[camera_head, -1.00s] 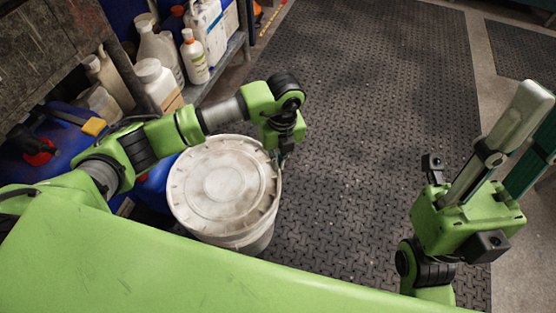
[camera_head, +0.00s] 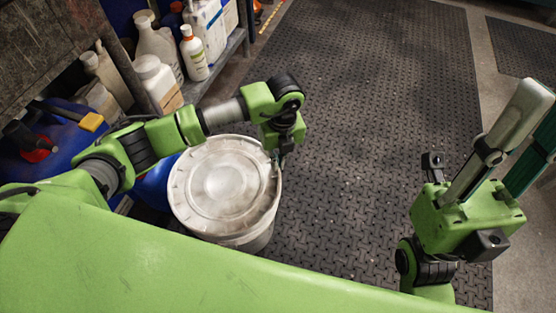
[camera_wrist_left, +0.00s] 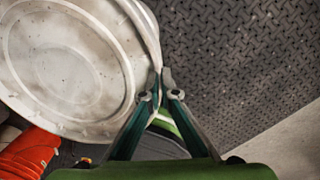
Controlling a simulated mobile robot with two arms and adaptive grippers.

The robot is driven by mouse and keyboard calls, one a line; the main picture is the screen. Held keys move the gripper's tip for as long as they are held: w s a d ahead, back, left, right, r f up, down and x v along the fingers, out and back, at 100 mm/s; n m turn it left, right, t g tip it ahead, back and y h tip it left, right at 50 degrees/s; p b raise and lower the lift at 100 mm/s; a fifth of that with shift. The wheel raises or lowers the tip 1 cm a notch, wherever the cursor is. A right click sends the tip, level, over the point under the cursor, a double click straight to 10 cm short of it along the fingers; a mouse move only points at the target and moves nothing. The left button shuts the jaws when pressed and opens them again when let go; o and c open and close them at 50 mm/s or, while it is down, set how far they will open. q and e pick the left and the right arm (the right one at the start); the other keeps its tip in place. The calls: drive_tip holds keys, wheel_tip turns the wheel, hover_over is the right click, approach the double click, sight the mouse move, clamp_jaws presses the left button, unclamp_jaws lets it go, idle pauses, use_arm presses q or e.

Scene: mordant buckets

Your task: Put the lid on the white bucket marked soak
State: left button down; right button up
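The round, scuffed white lid (camera_head: 222,180) lies over the top of the white bucket (camera_head: 250,240), which stands on the floor mat. I cannot tell whether the lid is pressed fully down. No soak marking shows. My left gripper (camera_head: 280,155) is at the lid's right edge. In the left wrist view, its two fingertips (camera_wrist_left: 162,80) are close together on the rim of the lid (camera_wrist_left: 70,65), pinching it. My right gripper (camera_head: 530,105) is at the far right, away from the bucket, its fingers pointing up and right.
A shelf (camera_head: 215,70) with several white bottles and jugs stands behind and left of the bucket. A blue container (camera_head: 75,140) with a red cap is at left, under my left arm. The dark textured mat (camera_head: 370,120) right of the bucket is clear.

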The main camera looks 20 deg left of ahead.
use_arm(q)
drive_tip(key=shift+f, duration=0.35)
drive_tip(key=c, duration=2.8)
unclamp_jaws()
drive_tip(key=o, duration=0.6)
drive_tip(key=r, duration=1.2)
drive_tip(key=shift+w+d, duration=0.15)
drive_tip(key=shift+d, duration=0.15)
